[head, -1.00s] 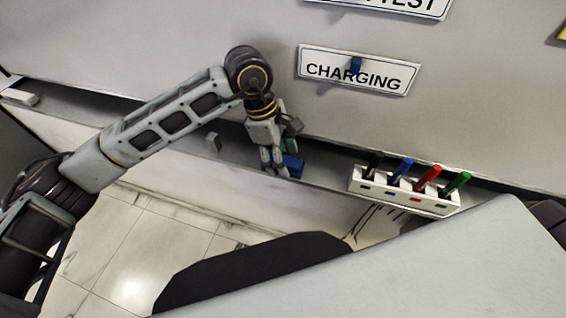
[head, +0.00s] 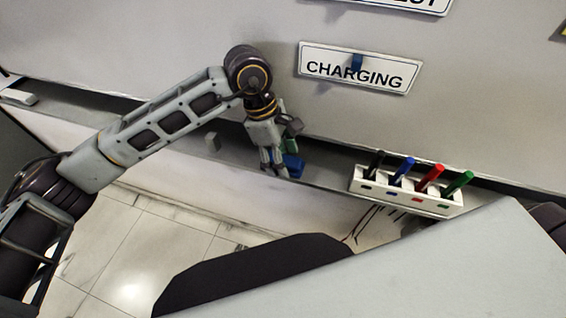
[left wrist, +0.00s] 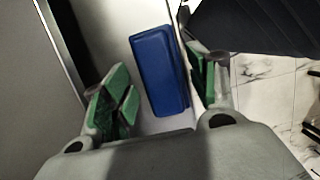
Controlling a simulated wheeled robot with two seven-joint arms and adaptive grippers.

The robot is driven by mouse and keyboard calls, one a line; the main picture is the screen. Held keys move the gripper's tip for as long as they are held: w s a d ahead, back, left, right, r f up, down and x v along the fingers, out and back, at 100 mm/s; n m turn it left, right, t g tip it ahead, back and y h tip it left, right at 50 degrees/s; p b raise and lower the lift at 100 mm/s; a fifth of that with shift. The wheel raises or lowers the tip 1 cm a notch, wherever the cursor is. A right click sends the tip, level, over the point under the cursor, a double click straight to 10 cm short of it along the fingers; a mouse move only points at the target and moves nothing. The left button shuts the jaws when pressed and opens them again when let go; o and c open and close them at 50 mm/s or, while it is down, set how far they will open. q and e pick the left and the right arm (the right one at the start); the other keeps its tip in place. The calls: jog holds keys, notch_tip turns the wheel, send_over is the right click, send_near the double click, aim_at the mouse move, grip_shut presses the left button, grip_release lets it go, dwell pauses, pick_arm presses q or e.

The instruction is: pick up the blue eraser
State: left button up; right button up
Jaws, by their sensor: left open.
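The blue eraser (left wrist: 158,72) lies on the narrow grey ledge (head: 325,182) below the board. In the left wrist view it shows as a blue block between the two green-padded fingers of my left gripper (left wrist: 160,98). Gaps show on both sides of it, wider on the left. In the head view the eraser (head: 293,166) shows just right of the fingertips of my left gripper (head: 277,168), partly hidden by them. My left gripper is open and points down at the ledge. My right gripper is not in view.
A white holder (head: 405,192) with black, blue, red and green markers stands on the ledge to the right. A CHARGING sign (head: 358,68) is on the board above. The floor drops away in front of the ledge.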

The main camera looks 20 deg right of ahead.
pick_arm(q)
jog(key=shift+c, duration=0.4)
jog(key=c, duration=0.8)
jog(key=shift+r, duration=0.1)
jog(key=shift+r+p, duration=0.35)
jog(key=shift+p, duration=0.45)
jog(key=shift+r, duration=0.35)
notch_tip(320, 180, up, 9)
jog(key=b, duration=0.2)
